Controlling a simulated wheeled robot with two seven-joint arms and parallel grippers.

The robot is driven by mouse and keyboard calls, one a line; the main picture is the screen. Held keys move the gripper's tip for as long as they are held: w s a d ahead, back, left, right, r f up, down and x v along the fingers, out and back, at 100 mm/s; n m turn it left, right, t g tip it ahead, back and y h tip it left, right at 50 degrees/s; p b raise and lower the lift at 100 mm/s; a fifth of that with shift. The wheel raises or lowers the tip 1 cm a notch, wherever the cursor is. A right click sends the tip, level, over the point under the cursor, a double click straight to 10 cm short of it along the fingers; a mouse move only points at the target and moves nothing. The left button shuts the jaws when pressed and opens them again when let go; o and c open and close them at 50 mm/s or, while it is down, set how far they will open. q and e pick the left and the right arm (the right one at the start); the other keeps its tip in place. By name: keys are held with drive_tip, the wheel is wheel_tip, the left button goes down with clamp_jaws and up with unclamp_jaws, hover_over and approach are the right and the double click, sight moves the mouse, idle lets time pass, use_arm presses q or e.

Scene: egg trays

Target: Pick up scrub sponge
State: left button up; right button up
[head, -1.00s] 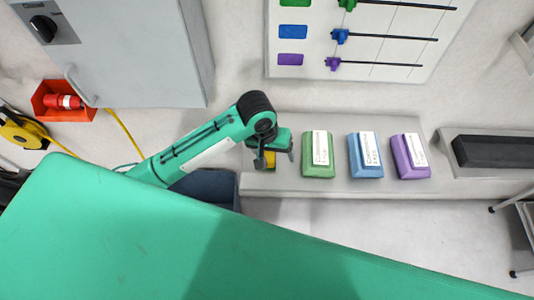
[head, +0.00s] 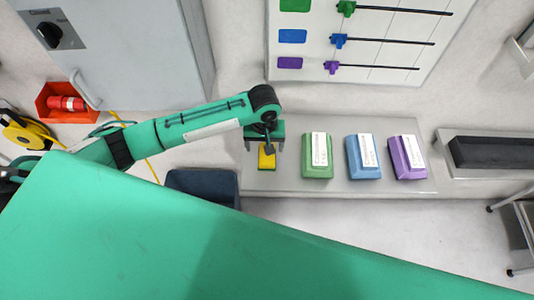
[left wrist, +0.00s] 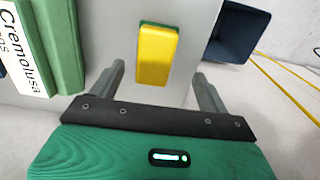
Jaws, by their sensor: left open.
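The scrub sponge (head: 267,157) is yellow with a green layer and lies at the left end of the grey bench. In the left wrist view the sponge (left wrist: 156,55) is ahead of the fingers, roughly midway between their lines. My left gripper (head: 265,146) is above the bench at the sponge, partly covering it in the head view. In the left wrist view my left gripper (left wrist: 158,78) is open with its two fingers spread apart and nothing held between them. My right gripper is not in view.
Green (head: 317,157), blue (head: 364,157) and purple (head: 407,158) labelled blocks stand to the right on the bench (head: 340,183). A dark blue bin (head: 202,186) stands left of the bench. A slider board (head: 400,55) is behind.

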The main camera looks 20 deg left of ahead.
use_arm(q)
drive_tip(key=f, duration=0.1)
drive_tip(key=f+p, duration=0.1)
drive_tip(key=f, duration=0.1)
drive_tip(key=f+p, duration=0.1)
drive_tip(key=f, duration=0.1)
drive_tip(key=shift+w+d, duration=0.2)
drive_tip(key=shift+d, duration=0.1)
drive_tip(key=shift+f, duration=0.4)
drive_tip(key=c, duration=1.1)
